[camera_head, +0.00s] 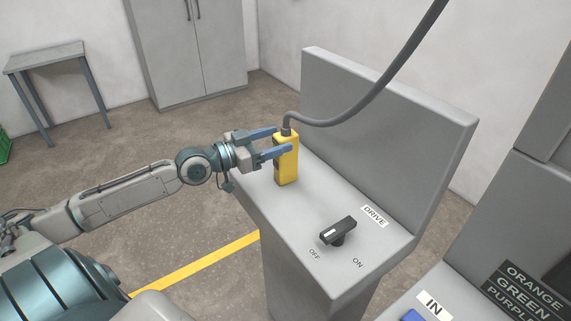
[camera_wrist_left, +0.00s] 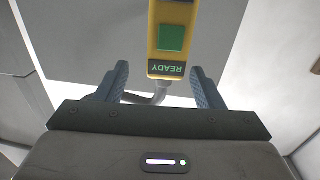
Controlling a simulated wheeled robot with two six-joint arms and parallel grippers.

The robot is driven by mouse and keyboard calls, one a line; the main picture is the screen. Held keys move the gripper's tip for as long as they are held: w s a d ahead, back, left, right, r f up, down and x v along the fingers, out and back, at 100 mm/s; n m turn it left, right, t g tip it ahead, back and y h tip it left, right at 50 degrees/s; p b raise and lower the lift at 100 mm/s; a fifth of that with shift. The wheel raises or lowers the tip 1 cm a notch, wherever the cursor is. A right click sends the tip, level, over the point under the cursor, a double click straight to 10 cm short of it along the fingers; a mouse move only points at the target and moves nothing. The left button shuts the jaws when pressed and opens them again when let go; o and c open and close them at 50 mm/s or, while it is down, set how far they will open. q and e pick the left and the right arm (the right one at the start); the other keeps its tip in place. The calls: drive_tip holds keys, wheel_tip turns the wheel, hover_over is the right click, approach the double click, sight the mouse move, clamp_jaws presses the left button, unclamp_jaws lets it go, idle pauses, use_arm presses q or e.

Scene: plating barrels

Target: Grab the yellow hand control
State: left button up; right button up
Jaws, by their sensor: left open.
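The yellow hand control (camera_head: 288,164) stands upright on the grey console top, with a thick grey cable (camera_head: 350,112) leaving its upper end. My left gripper (camera_head: 277,142) is open at the control's upper part, its blue fingers on either side of it. In the left wrist view the yellow hand control (camera_wrist_left: 172,50) shows a green button and a READY label, and lies between and beyond the fingertips of the left gripper (camera_wrist_left: 160,80). I cannot tell whether either finger touches it. My right gripper is not in view.
A black DRIVE switch (camera_head: 337,232) with OFF and ON marks sits on the console (camera_head: 300,225) nearer me. The console's tall back panel (camera_head: 390,140) rises behind. A second cabinet with an IN label (camera_head: 433,306) stands at lower right. Open floor lies left.

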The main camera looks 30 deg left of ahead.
sight(293, 132)
use_arm(q)
drive_tip(key=shift+w+d, duration=0.2)
drive_tip(key=shift+w, duration=0.2)
drive_tip(key=shift+w+d+r, duration=0.15)
drive_tip(key=shift+w+d, duration=0.05)
drive_tip(key=shift+w, duration=0.35)
drive_tip(key=shift+p+x, duration=0.75)
drive_tip(key=shift+x, duration=0.4)
drive_tip(key=shift+w+d, duration=0.15)
drive_tip(key=shift+w, duration=0.5)
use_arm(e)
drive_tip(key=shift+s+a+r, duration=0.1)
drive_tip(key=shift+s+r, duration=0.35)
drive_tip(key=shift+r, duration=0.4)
use_arm(q)
clamp_jaws()
